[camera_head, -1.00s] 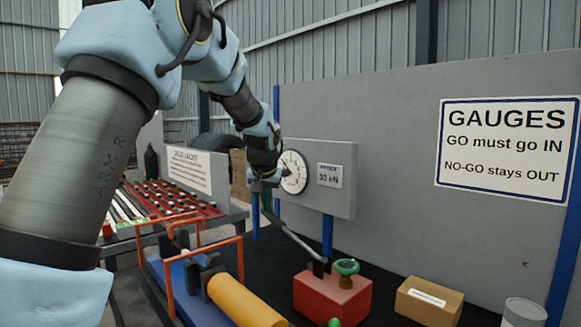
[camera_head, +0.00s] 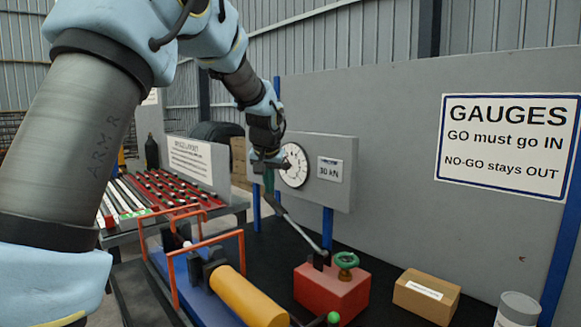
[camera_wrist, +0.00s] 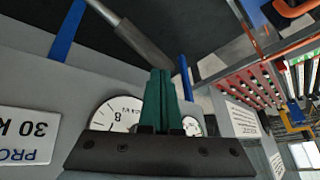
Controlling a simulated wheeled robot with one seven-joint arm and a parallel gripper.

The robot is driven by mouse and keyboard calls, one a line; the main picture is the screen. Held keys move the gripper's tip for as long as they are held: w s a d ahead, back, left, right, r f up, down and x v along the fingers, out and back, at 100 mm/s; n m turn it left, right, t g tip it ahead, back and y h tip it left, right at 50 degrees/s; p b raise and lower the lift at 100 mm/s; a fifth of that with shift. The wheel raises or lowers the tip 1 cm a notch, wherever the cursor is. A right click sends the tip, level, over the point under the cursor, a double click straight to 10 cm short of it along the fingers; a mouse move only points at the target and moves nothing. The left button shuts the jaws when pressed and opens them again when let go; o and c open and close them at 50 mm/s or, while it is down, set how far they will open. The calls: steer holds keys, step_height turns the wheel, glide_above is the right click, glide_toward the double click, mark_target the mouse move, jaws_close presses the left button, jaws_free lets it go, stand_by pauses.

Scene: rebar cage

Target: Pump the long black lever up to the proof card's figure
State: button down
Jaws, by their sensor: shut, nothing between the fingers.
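The long lever (camera_head: 297,227) slants up and left from the red pump block (camera_head: 331,290). Its darker upper end is close beside my gripper (camera_head: 268,190). In the wrist view, the green fingers are pressed together with nothing between them, and the lever (camera_wrist: 145,43) runs behind them; I cannot tell whether they touch. The round white gauge (camera_head: 293,165) hangs on the grey panel, partly covered by my gripper; its needle is too small to read. The fingers also hide part of the gauge (camera_wrist: 112,116) in the wrist view. The proof card (camera_head: 330,170) beside it reads 30 kN.
A green handwheel (camera_head: 346,261) sits on the pump block. A yellow cylinder (camera_head: 246,297) lies by orange frames (camera_head: 205,255) in front. A cardboard box (camera_head: 427,295) and a grey pot (camera_head: 517,309) stand right. A rack of red bars (camera_head: 170,195) stands left.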

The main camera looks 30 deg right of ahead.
mark_target(266, 198)
steer(key=shift+f, duration=0.1)
stand_by(0.4)
steer(key=shift+w+a+f+b, duration=0.1)
steer(key=shift+w+f+b, duration=0.2)
steer(key=shift+f, duration=0.4)
steer(key=shift+w+a+f+b, duration=0.1)
steer(key=shift+w+f+b, duration=0.1)
steer(key=shift+f+b, duration=0.25)
steer(key=shift+f, duration=0.1)
steer(key=shift+w+f+b, duration=0.25)
steer(key=shift+f+b, duration=0.05)
steer(key=shift+f, duration=0.35)
steer(key=shift+w+a+f+b, duration=0.15)
steer(key=shift+f+b, duration=0.2)
steer(key=shift+f, duration=0.45)
